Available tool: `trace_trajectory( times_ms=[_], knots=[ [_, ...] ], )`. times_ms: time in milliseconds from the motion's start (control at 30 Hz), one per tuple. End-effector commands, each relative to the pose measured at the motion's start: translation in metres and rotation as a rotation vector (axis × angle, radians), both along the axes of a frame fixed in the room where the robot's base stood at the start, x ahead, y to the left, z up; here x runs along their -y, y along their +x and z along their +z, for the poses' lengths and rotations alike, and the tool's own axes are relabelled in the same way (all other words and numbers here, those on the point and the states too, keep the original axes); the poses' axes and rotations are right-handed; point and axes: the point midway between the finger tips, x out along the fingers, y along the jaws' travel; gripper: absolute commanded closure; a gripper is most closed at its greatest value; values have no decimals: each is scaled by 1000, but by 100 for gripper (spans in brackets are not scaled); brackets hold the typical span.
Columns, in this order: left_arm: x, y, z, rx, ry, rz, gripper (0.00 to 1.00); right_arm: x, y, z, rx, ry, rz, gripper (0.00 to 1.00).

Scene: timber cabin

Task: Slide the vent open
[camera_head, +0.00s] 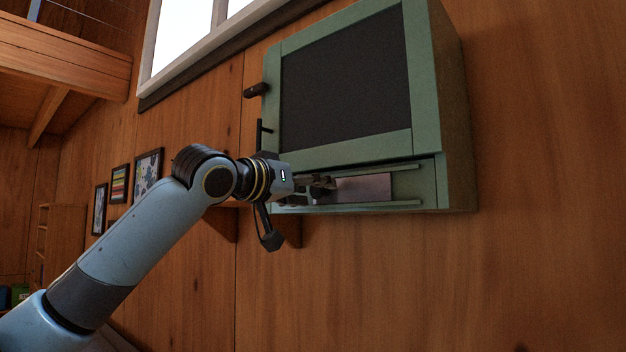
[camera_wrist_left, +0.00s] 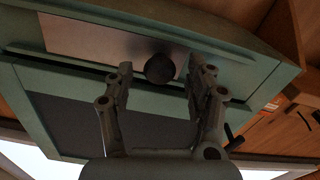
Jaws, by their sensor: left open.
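A green wall cabinet (camera_head: 425,100) with a dark front panel hangs on the timber wall. Along its lower front, a flat metallic vent slide (camera_head: 365,188) sits between two rails; it also shows in the left wrist view (camera_wrist_left: 85,40). A round dark knob (camera_wrist_left: 159,69) is on the slide, towards its right end in the wrist view. My left gripper (camera_head: 325,184) is at the slide's left part in the head view. In the wrist view its open fingers (camera_wrist_left: 160,75) stand on either side of the knob, with gaps visible. My right gripper is out of view.
A wooden shelf bracket (camera_head: 222,224) is on the wall below the left wrist. A window (camera_head: 200,35) is at upper left, and framed pictures (camera_head: 148,175) hang farther left. The wall right of the cabinet is clear.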

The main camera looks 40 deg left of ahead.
Motion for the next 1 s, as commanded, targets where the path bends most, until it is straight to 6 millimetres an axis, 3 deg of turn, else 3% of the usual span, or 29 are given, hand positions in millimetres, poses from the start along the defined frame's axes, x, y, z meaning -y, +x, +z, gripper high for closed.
trace_trajectory(
  times_ms=[367, 800, 1000],
  knots=[
    [1, 6, -1, -1, 1, 0, 45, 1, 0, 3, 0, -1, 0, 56],
    [1, 6, -1, -1, 1, 0, 100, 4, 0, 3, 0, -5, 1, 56],
    [1, 6, 0, -1, 1, 0, 100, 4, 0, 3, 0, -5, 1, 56]
  ],
)
